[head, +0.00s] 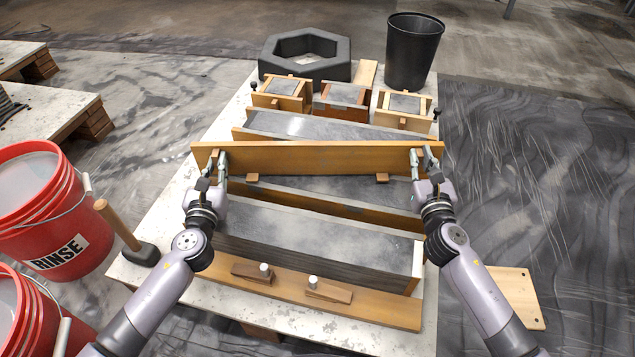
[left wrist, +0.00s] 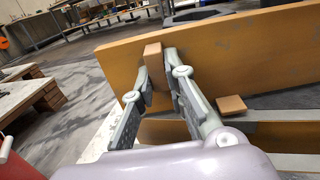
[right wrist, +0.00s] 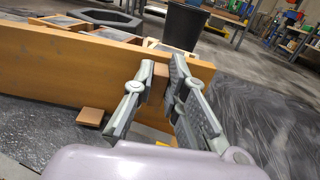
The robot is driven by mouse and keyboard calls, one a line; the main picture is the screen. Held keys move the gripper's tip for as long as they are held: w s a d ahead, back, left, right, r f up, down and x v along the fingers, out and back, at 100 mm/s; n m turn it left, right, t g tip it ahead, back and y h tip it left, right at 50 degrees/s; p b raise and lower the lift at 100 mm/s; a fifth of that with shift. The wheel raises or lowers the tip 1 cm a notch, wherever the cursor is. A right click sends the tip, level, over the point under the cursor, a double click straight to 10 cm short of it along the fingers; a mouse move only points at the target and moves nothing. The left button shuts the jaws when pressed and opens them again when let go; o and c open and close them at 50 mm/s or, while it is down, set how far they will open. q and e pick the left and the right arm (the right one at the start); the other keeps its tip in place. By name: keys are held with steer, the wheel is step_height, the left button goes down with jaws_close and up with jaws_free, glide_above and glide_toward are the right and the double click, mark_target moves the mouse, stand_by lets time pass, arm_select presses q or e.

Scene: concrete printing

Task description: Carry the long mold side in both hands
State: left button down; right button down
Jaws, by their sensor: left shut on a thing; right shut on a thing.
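The long mold side (head: 315,158) is an orange-brown wooden board, held on edge and roughly level across the table in the head view. My left gripper (head: 219,165) is shut on a small wooden block (left wrist: 153,55) on the board's near face, close to its left end. My right gripper (head: 420,162) is shut on the matching block (right wrist: 160,71) near its right end. The board also fills much of the left wrist view (left wrist: 240,50) and the right wrist view (right wrist: 60,60). Whether its lower edge touches anything beneath is hard to tell.
Grey concrete beams (head: 315,235) lie on the pale table, with another wooden side (head: 340,203) between them. Small box molds (head: 342,96), a black hexagonal form (head: 345,58) and a black bucket (head: 414,50) stand behind. A mallet (head: 125,232) and red buckets (head: 40,205) are at left.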

arm_select(q)
steer(key=shift+f, duration=0.4)
arm_select(e)
steer(key=shift+f, duration=0.4)
arm_select(q)
steer(key=c, duration=1.6)
jaws_free()
arm_select(e)
steer(key=c, duration=1.6)
jaws_free()
arm_select(q)
steer(key=s, duration=1.1)
steer(key=shift+s, duration=0.5)
arm_select(e)
steer(key=shift+s, duration=0.2)
steer(key=s, duration=1.1)
steer(key=shift+s, duration=0.3)
